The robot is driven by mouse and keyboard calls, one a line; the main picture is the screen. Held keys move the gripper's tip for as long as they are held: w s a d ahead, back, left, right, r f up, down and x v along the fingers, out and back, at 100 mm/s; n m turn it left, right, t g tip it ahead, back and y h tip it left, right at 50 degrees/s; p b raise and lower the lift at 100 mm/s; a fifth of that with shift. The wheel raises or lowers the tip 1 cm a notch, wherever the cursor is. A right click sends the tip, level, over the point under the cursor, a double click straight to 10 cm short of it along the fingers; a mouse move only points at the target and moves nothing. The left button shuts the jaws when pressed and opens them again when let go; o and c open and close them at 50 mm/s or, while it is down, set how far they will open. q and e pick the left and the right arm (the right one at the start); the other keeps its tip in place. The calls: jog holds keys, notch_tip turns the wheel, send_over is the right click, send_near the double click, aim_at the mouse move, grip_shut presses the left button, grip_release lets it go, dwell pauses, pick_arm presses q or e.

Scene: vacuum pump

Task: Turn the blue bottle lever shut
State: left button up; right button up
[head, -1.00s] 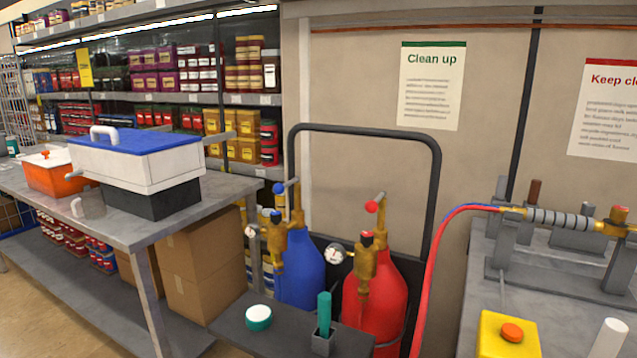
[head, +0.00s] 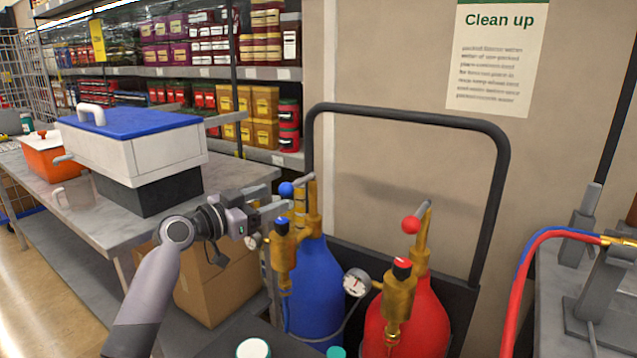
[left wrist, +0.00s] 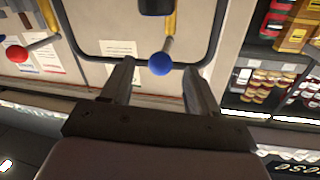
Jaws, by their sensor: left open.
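The blue bottle (head: 316,285) stands on the cart with a brass valve on top. Its lever ends in a blue ball (head: 286,189) on a thin rod pointing left. My left gripper (head: 276,202) is open and close to the ball. In the left wrist view the blue ball (left wrist: 160,63) shows between the two fingertips (left wrist: 159,70), seemingly just beyond them. I cannot tell whether they touch it. The rod runs from the ball back to the brass valve. My right gripper is not in view.
The red bottle (head: 420,318) with its red-ball lever (head: 411,225) stands to the right. A black cart handle (head: 405,115) arches behind both bottles. A gauge (head: 357,282) sits between them. A steel table (head: 105,228) with a white and blue box (head: 135,150) is at left.

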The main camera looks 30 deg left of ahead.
aim_at(293, 185)
pick_arm(q)
jog(key=shift+w+r, duration=0.3)
jog(key=shift+w+d+r, duration=0.15)
jog(key=shift+w+r, duration=0.05)
jog(key=shift+w, duration=0.35)
jog(key=shift+p+x, duration=0.8)
jog(key=shift+x, duration=2.15)
jog(key=shift+f, duration=0.1)
grip_shut()
